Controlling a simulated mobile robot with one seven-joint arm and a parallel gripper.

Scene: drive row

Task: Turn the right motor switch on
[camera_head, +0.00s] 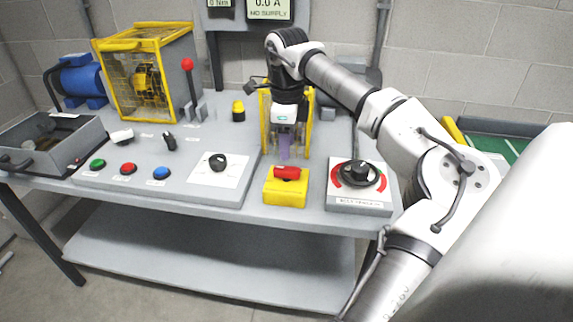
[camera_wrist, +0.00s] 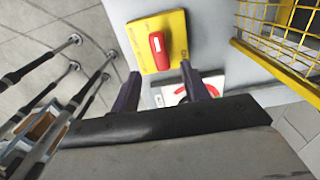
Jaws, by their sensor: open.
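A yellow switch box (camera_head: 286,193) with a red handle (camera_head: 287,172) stands near the bench's front edge. In the head view the handle lies across the box. The wrist view shows the yellow box (camera_wrist: 143,33) and red handle (camera_wrist: 160,51) beyond the fingertips. My gripper (camera_head: 285,155) is open and empty, behind and above the box, apart from it; its two fingers also show in the wrist view (camera_wrist: 160,70). A small yellow cage (camera_head: 308,128) stands behind my gripper, partly hidden by it. I cannot tell which switch is the right motor's.
A black dial with a red arc (camera_head: 358,174) sits right of the box. A black knob on a white plate (camera_head: 218,163) and several push buttons (camera_head: 128,169) are to the left. A large yellow cage (camera_head: 150,80) and red-knobbed lever (camera_head: 188,65) stand behind.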

